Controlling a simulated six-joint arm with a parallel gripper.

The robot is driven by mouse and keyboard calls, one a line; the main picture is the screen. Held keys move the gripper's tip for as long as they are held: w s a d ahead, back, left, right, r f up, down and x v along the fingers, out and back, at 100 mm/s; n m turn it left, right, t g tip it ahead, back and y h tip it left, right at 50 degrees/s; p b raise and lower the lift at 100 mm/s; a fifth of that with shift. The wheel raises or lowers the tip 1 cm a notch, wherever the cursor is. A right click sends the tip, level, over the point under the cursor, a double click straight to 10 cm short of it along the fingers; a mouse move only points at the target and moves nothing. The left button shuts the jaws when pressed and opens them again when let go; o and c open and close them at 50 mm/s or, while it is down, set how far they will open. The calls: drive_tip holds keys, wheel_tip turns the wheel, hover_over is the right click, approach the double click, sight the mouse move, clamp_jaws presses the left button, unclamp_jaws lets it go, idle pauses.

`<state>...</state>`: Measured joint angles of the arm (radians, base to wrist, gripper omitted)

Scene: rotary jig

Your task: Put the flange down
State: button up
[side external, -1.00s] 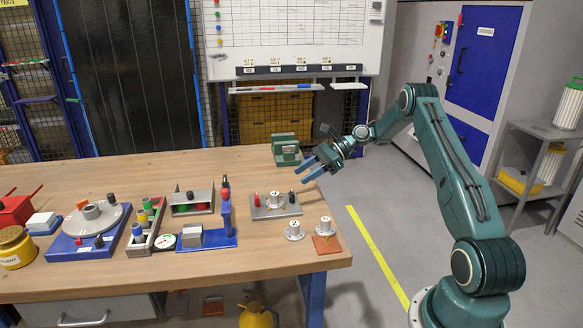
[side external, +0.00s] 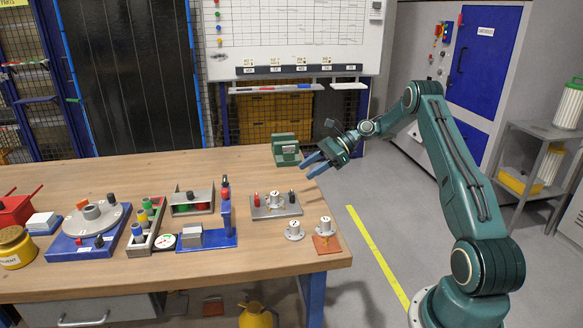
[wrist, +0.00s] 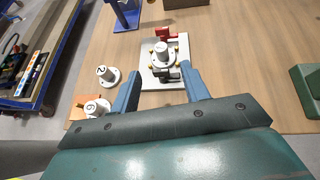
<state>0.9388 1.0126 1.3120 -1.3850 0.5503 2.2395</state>
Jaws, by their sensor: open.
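Three pale grey flanges with upright hubs show. One flange (side external: 275,199) sits on a grey plate fixture (side external: 262,212) between a red and a black clamp; it also shows in the wrist view (wrist: 161,52). A second flange (side external: 294,231), marked 2 in the wrist view (wrist: 105,75), stands on the bare table. A third flange (side external: 325,227), marked 6 in the wrist view (wrist: 94,108), stands on an orange-brown square pad (side external: 327,246). My gripper (side external: 315,164) is open and empty, in the air above and behind the fixture. Its blue fingers (wrist: 162,70) are apart in the wrist view.
A blue stand (side external: 207,237) is left of the fixture. A parts tray (side external: 148,229) and a blue-based rotary jig (side external: 88,236) stand farther left. A green block (side external: 286,150) is at the back right. The table's right edge is close to the pad.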

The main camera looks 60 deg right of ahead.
drive_tip(key=s+a+r+n+g+h, duration=0.1)
drive_tip(key=s+a+r+n+h, duration=0.2)
drive_tip(key=a+r+n, duration=0.55)
drive_tip(key=s+a+r+n+g+h, duration=0.25)
drive_tip(key=a+r+n, duration=0.25)
drive_tip(key=a+r, duration=0.55)
drive_tip(key=s+a+n+h, duration=0.1)
drive_tip(key=s+n, duration=0.3)
drive_tip(key=s, duration=0.4)
drive_tip(key=s+a+f+n+t+h, duration=0.1)
drive_tip(key=s+a+n, duration=0.2)
drive_tip(key=s, duration=0.5)
drive_tip(key=s+a+n+h, duration=0.2)
drive_tip(key=s+a+n, duration=0.1)
drive_tip(key=s, duration=0.5)
drive_tip(key=shift+f+n, duration=0.4)
drive_tip(key=shift+n, duration=0.45)
drive_tip(key=shift+t, duration=0.25)
